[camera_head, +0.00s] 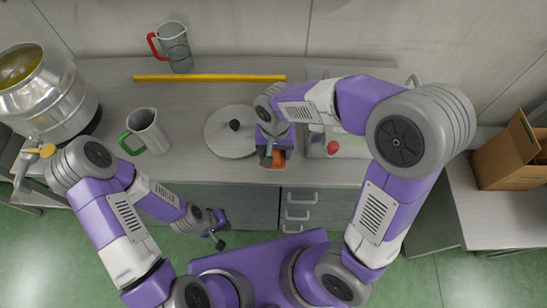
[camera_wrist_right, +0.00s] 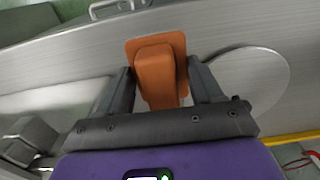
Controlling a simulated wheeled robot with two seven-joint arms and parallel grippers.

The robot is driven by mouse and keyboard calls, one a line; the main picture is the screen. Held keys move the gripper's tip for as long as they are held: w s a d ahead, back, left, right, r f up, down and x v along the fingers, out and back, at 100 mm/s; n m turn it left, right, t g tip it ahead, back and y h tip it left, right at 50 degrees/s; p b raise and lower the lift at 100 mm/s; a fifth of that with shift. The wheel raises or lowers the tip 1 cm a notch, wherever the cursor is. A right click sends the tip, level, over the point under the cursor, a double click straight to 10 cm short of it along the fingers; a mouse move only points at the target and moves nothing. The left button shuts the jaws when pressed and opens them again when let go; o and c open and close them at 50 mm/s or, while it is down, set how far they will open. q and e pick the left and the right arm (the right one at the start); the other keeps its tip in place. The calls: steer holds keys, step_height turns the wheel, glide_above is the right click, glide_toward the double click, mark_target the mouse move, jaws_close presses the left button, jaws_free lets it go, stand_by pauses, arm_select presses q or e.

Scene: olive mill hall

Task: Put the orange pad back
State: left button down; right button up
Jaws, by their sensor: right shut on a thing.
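The orange pad (camera_head: 278,160) is in my right gripper (camera_head: 271,158), near the front edge of the worktop in the head view. In the right wrist view the orange pad (camera_wrist_right: 154,72) shows as a flat plate with a raised block, and the fingers of my right gripper (camera_wrist_right: 163,85) close on the block from both sides. Whether the pad touches the worktop cannot be told. My left gripper (camera_head: 217,230) hangs in front of the cabinets, apart from everything; its finger gap is unclear.
A round grey lid (camera_head: 222,146) with a black knob lies left of the pad. A green-handled jug (camera_head: 150,130), a red-handled jug (camera_head: 177,48), a yellow bar (camera_head: 210,77) and a large steel vessel (camera_head: 50,95) stand or lie further off. A cardboard box (camera_head: 505,155) is at right.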

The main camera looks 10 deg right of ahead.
mark_target(275, 160)
step_height(275, 160, down, 5)
steer(key=shift+f+b, duration=0.1)
steer(key=shift+b, duration=0.55)
steer(key=shift+f, duration=0.4)
steer(key=shift+w, duration=0.1)
steer(key=shift+f, duration=0.1)
steer(key=o, duration=0.9)
steer(key=shift+o, duration=0.2)
